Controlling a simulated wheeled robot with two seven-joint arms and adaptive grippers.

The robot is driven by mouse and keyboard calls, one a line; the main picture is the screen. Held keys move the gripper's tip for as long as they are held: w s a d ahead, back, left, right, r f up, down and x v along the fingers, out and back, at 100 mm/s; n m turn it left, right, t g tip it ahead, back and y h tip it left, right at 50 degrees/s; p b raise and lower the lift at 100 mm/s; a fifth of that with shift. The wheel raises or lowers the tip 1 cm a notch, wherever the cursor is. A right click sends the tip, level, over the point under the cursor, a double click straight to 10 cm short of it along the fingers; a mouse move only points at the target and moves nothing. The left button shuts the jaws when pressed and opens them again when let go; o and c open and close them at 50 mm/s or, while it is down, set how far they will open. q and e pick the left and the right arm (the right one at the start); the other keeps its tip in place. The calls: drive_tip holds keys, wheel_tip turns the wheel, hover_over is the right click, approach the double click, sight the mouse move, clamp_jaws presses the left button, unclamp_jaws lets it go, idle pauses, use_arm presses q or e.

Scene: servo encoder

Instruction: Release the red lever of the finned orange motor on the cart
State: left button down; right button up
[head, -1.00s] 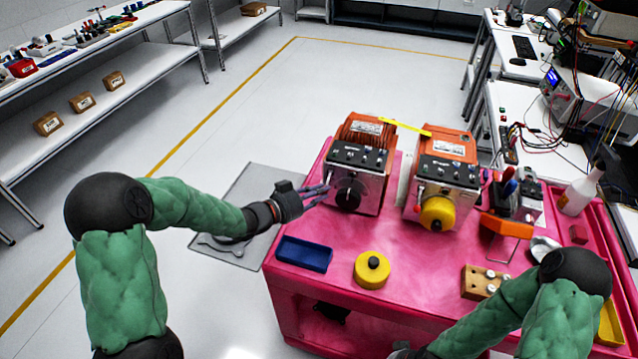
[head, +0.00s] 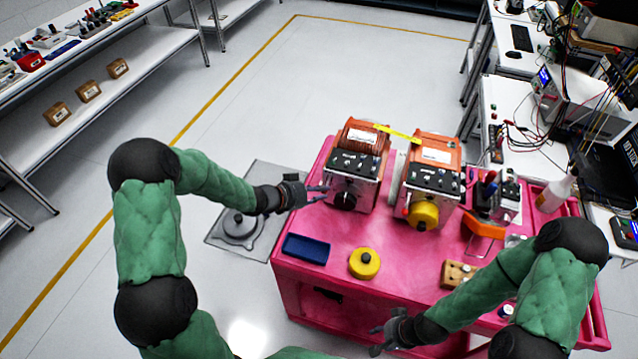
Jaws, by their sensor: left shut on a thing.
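The finned orange motor (head: 363,138) stands at the cart's back left, its dark control panel and black shaft knob facing the front. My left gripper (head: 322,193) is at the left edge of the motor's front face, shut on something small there. Its place matches the red lever, but the fingers hide it and no red shows. My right gripper (head: 375,338) is open and empty, low in front of the cart's near edge. The pink cart (head: 318,225) carries the motor.
A second orange motor (head: 436,155) with a yellow wheel (head: 424,214) stands close on the right. A blue tray (head: 306,248), a yellow knobbed disc (head: 364,263) and a wooden block (head: 457,273) lie in front. A grey mat (head: 275,180) is on the floor at left.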

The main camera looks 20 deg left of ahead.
use_arm(q)
drive_tip(key=shift+w+r+n+g+y+p, duration=0.2)
drive_tip(key=shift+r+g+p, duration=0.35)
drive_tip(key=shift+p, duration=2.7)
drive_tip(key=shift+w+r+n+g+y+p, duration=0.15)
drive_tip(key=shift+r+n+g+p, duration=0.4)
drive_tip(key=shift+p, duration=2.75)
drive_tip(key=shift+w+r+n+g+y+p, duration=0.2)
drive_tip(key=shift+g+p, duration=0.6)
drive_tip(key=shift+p, duration=2.45)
drive_tip(key=c, duration=1.1)
unclamp_jaws()
drive_tip(key=shift+c, duration=0.2)
drive_tip(key=v, duration=1.2)
